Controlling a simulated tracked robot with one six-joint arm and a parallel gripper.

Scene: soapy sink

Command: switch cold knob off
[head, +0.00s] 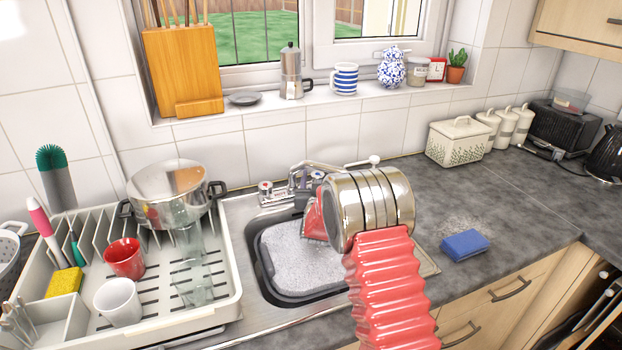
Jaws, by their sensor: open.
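The tap (320,166) stands at the back of the sink, with its spout reaching right. One knob (265,187) is at its left end, and another knob (317,175) is at its right, close to my gripper. My gripper (299,181) is open at the tap, between the knobs and nearer the right one. I cannot tell whether it touches. My red and metal arm hides part of the gripper, the tap and the sink's right side.
The sink basin (285,262) holds grey, foamy water. A dish rack (222,308) with a steel pot (168,192), a red mug (124,258) and a white mug (118,301) stands left. A blue sponge (464,244) lies on the right counter, which is otherwise mostly clear.

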